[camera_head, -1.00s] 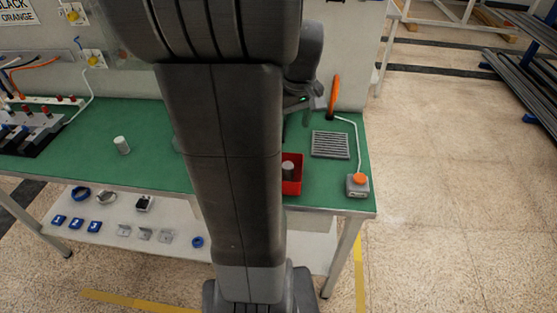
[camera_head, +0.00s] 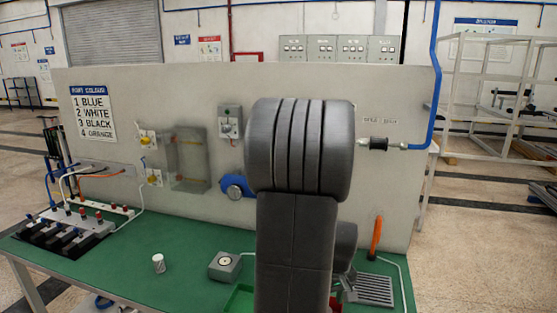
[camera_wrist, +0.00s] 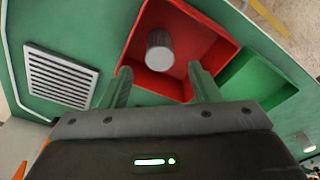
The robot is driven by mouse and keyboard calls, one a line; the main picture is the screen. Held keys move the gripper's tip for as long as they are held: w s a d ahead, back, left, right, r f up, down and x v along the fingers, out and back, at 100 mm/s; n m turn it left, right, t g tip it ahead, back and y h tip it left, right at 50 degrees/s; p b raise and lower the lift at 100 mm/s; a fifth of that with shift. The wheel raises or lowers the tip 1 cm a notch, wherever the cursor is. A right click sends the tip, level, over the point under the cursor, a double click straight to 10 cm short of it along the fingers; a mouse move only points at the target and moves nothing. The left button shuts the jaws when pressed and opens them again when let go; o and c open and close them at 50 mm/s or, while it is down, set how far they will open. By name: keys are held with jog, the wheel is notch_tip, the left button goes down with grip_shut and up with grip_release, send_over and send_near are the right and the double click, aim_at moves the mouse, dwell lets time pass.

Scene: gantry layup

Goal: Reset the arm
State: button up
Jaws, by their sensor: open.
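My gripper (camera_wrist: 162,80) is open in the wrist view, its two green-tinted fingers apart with nothing between them. Beyond the fingertips is a red bin (camera_wrist: 205,45) with a grey-white cylinder (camera_wrist: 159,57) in it. The gripper appears to be above the near edge of the bin. In the head view my arm stands in the middle and hides most of the gripper and the red bin.
A green bin (camera_wrist: 255,85) adjoins the red one. A slatted grille (camera_head: 372,289) and an orange-handled tool (camera_head: 376,238) are at the right. A white cylinder (camera_head: 158,263) and a grey button box (camera_head: 225,266) stand left on the green bench. A panel (camera_head: 100,190) rises behind.

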jog(key=shift+f, duration=0.8)
jog(key=shift+w+r+p, duration=0.2)
jog(key=shift+r+p, duration=0.35)
jog(key=shift+r, duration=0.15)
jog(key=shift+s+r+p, duration=0.1)
jog(key=shift+r+p, duration=0.4)
jog(key=shift+r, duration=0.3)
